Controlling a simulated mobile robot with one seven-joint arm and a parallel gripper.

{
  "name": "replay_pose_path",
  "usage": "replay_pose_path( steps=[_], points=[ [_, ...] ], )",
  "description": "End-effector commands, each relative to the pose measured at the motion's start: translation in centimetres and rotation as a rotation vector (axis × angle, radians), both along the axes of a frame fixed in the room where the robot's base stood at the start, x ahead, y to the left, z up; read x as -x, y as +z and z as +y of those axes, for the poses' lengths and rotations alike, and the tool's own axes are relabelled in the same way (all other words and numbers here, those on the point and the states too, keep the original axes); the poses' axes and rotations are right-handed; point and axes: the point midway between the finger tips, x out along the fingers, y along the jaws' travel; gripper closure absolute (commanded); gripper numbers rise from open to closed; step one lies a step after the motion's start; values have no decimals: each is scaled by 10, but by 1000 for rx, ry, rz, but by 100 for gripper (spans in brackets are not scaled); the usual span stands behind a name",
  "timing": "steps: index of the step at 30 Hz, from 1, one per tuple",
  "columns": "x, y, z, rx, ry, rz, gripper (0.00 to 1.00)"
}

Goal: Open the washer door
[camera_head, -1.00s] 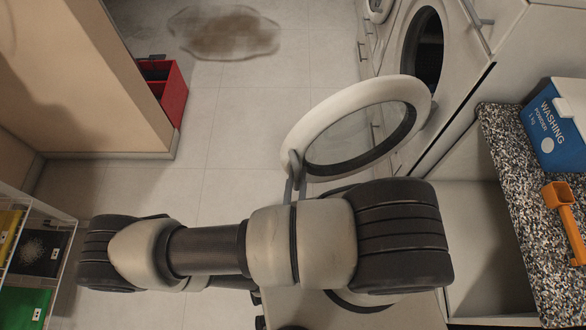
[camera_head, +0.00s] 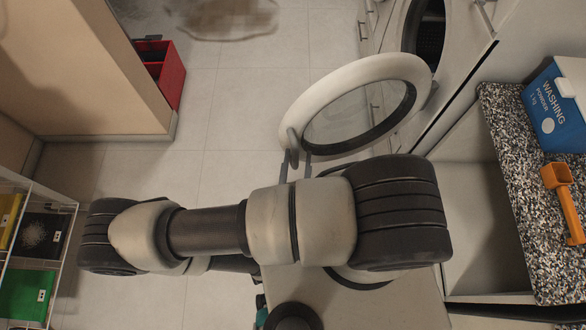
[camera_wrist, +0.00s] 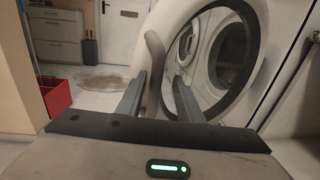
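The washer door (camera_head: 312,95) is a round white ring with dark glass, swung well out from the washer front (camera_head: 462,55). The round drum opening (camera_head: 428,40) is uncovered. The door's grey curved handle (camera_head: 292,148) is on its free edge, towards me. My gripper (camera_head: 296,165) is open, with its fingertips apart near the handle's lower end. In the wrist view, the door (camera_wrist: 235,60) fills the right half, and the handle (camera_wrist: 154,65) shows between the two spread fingers of my gripper (camera_wrist: 158,85). I cannot tell whether a finger touches it.
A speckled counter (camera_head: 505,170) at the right carries a blue washing powder box (camera_head: 555,110) and an orange scoop (camera_head: 565,200). A red bin (camera_head: 165,75) stands by the wall corner. A wire shelf (camera_head: 45,200) is at lower left. The floor between is clear, with a brown stain beyond.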

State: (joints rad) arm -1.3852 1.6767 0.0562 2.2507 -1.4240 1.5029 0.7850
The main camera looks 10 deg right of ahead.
Motion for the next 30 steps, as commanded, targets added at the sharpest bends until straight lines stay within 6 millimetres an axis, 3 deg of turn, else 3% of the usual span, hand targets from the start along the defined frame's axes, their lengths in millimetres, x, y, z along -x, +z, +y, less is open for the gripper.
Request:
replay_pose_path(
  steps=[18,24,30],
  points=[
    [129,-1,46,-2,2,2,67],
    [151,0,54,0,1,1,67],
    [157,0,56,1,0,1,67]
  ],
)
